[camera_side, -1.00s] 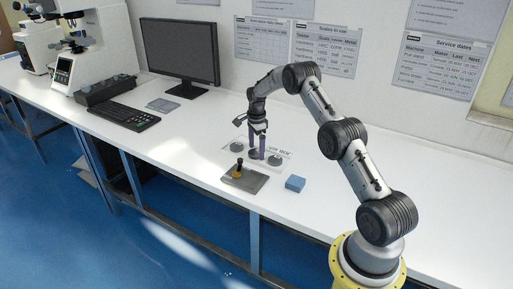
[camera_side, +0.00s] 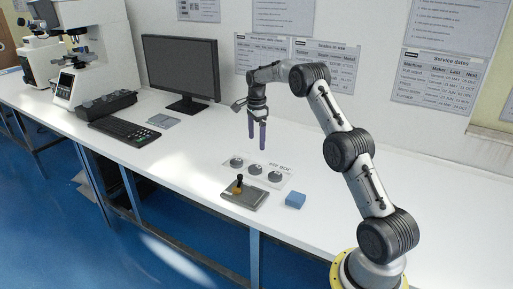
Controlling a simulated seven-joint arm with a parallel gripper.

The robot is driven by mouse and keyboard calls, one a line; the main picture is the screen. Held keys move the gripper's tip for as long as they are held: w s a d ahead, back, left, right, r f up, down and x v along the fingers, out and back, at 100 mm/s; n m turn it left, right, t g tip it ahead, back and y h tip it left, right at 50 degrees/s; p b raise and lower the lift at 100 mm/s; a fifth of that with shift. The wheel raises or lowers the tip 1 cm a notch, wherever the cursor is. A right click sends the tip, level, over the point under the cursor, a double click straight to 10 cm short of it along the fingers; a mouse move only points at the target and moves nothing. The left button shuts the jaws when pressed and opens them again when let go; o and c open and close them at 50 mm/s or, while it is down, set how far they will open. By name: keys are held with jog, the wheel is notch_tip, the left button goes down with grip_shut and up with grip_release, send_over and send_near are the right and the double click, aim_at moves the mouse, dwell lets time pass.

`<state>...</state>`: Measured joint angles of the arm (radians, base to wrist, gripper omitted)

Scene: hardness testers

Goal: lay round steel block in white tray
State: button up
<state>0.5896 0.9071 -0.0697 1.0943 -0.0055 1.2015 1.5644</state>
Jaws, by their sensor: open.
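The white tray (camera_side: 288,179) lies flat on the white bench, with small printed lettering along its back right part. Three round grey steel blocks sit in it in a row: a left one (camera_side: 237,162), a middle one (camera_side: 255,169) and a right one (camera_side: 275,175). My gripper (camera_side: 257,143) hangs above the tray, over the middle block, with its two purple fingers pointing down. The fingers are apart and hold nothing. There is a clear gap between the fingertips and the blocks.
A dark grey plate (camera_side: 244,200) with an upright black and amber piece (camera_side: 238,185) lies in front of the tray. A blue block (camera_side: 295,200) stands to its right. A keyboard (camera_side: 124,131) and monitor (camera_side: 181,70) are at left. The bench right of the tray is clear.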

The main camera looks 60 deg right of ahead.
jog(key=s+a+r+n+t, duration=0.1)
jog(key=s+a+r+n, duration=0.25)
jog(key=a+r, duration=0.45)
jog(key=s+a+r+n+t, duration=0.1)
jog(key=s+a+r+n, duration=0.1)
jog(key=a+r+n, duration=0.4)
jog(key=s+a+r+n+t, duration=0.2)
jog(key=s+a+r+n, duration=0.4)
jog(key=s+a, duration=0.55)
jog(key=s+a+f+n, duration=0.2)
jog(key=s+a+n, duration=0.1)
jog(key=s, duration=0.4)
jog(key=s+a+f+n+t, duration=0.1)
jog(key=s+a+f+n, duration=0.2)
jog(key=s+n, duration=0.3)
jog(key=shift+s+a+t, duration=0.3)
jog(key=shift+s+a, duration=0.3)
jog(key=shift+s, duration=0.5)
